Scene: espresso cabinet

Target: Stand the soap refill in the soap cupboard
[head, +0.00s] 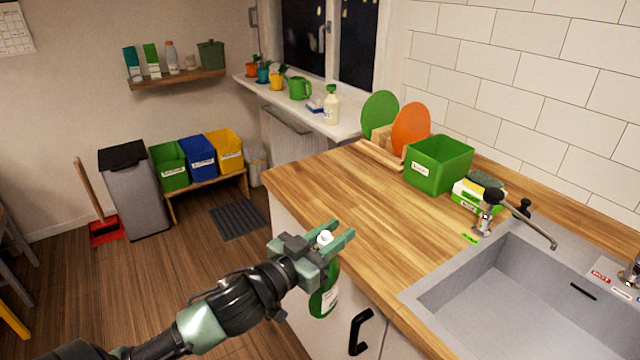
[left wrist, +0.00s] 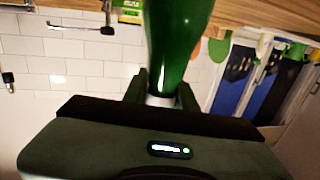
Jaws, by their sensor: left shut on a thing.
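The soap refill (head: 324,296) is a green bottle with a white cap and a pale label. My left gripper (head: 338,233) is shut on it near its white top, and the bottle hangs below the fingers in front of the counter's front edge. In the left wrist view the green bottle (left wrist: 177,45) stands out from between the dark fingers. A white cupboard door (head: 343,310) with a black handle (head: 359,332) is under the counter, just right of the bottle. I cannot tell whether this is the soap cupboard, and no cupboard inside shows. My right gripper is not in view.
The wooden counter (head: 340,200) is mostly clear beside the gripper. A green box (head: 438,165), a tap (head: 487,210) and a grey sink (head: 520,290) are to the right. Coloured bins (head: 200,160) stand at the back left. The floor (head: 110,280) left of the counter is open.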

